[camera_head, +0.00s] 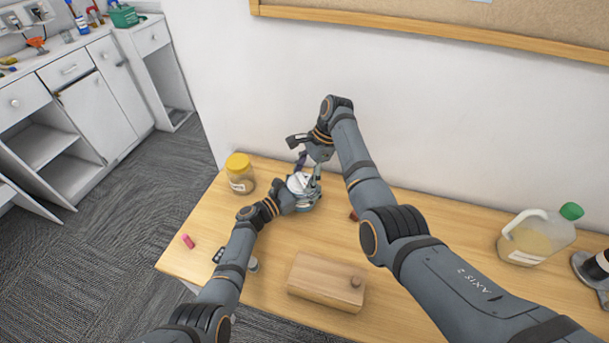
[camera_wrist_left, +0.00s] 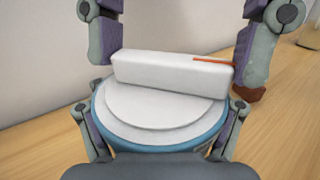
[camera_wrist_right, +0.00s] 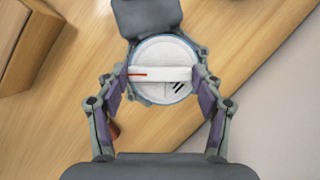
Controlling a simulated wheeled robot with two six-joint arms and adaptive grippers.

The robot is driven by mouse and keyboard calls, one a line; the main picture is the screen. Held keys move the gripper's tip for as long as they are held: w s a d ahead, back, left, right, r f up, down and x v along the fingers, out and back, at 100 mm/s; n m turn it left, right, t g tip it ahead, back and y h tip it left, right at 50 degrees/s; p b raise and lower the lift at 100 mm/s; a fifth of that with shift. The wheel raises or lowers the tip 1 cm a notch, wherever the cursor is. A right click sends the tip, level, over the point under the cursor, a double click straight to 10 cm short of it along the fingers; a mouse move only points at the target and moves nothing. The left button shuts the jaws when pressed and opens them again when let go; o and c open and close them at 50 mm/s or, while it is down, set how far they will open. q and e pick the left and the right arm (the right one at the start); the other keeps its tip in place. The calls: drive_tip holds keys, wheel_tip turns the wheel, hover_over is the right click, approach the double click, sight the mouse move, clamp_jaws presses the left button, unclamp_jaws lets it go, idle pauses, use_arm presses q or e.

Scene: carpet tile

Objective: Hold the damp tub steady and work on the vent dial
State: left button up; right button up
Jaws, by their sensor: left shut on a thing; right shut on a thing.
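The damp tub (camera_head: 304,201) is a small round tub with a blue rim, standing on the wooden table. The vent dial (camera_wrist_left: 172,73) on its top is a white disc with a raised white bar across it. An orange line marks one end of the bar, at the left in the right wrist view, with black marks (camera_wrist_right: 178,87) on the disc below. My left gripper (camera_head: 298,192) is shut around the tub's sides, low down. My right gripper (camera_head: 308,171) comes from above and is shut on the dial's bar, one finger at each end. The tub's lower body is mostly hidden.
A yellow-lidded jar (camera_head: 240,174) stands left of the tub. A wooden block (camera_head: 326,281) lies in front, with a small grey cylinder (camera_head: 253,265) beside it. A pink object (camera_head: 188,241) is near the left edge. A green-capped jug (camera_head: 538,237) stands right. The wall is close behind.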

drive_tip(key=shift+s+m+t, duration=0.1)
drive_tip(key=shift+m+t, duration=0.2)
drive_tip(key=shift+m, duration=0.6)
drive_tip(key=o, duration=1.2)
drive_tip(key=shift+c, duration=0.2)
drive_tip(key=shift+r, duration=0.1)
drive_tip(key=v, duration=0.7)
drive_tip(key=shift+d+r, duration=0.1)
